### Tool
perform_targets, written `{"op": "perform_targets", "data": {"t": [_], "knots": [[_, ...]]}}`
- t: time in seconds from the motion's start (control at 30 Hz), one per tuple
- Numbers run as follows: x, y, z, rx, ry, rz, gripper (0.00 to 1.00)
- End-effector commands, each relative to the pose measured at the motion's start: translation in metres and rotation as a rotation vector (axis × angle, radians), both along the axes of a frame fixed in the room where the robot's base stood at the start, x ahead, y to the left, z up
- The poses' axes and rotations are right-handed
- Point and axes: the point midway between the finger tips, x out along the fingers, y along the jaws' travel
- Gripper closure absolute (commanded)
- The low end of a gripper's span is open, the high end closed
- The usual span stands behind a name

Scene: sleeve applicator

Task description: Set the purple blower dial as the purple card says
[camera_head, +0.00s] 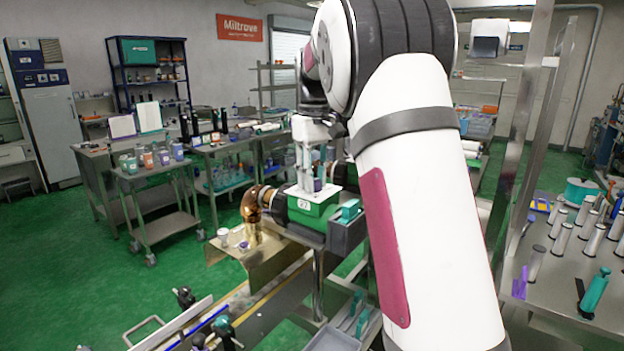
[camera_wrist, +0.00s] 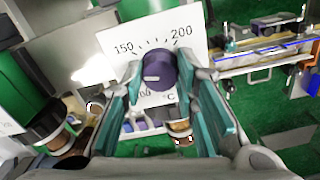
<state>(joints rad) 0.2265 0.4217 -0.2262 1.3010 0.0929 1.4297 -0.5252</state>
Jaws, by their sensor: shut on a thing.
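The purple blower dial (camera_wrist: 158,72) sits on a white scale plate (camera_wrist: 112,38) marked 150, 200 and °C in the wrist view. A pale mark on the dial points to the left. My gripper (camera_wrist: 160,85) has its teal fingers on both sides of the dial and is shut on it. In the head view my gripper (camera_head: 318,178) is above a green blower box (camera_head: 312,208) with a label that seems to read 22. A white board with a purplish edge (camera_head: 122,126) stands on a far bench; its writing is too small to read.
A copper-coloured pipe (camera_head: 252,203) lies left of the green box. A cart with several cups (camera_head: 150,172) stands at the left. A steel table with several cylinders (camera_head: 570,270) is at the right.

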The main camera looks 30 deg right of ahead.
Motion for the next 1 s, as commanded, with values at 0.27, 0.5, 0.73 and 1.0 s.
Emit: {"op": "perform_targets", "data": {"t": [0.27, 0.5, 0.73, 1.0], "knots": [[0.001, 0.0001, -0.0005, -0.001, -0.001, -0.261, 1.0], [0.001, 0.0004, 0.0, 0.0, -0.002, -0.481, 1.0], [0.0007, 0.0003, 0.0003, 0.0, -0.002, -0.656, 1.0], [0.0006, 0.0003, 0.0005, 0.001, -0.002, -0.782, 1.0]]}}
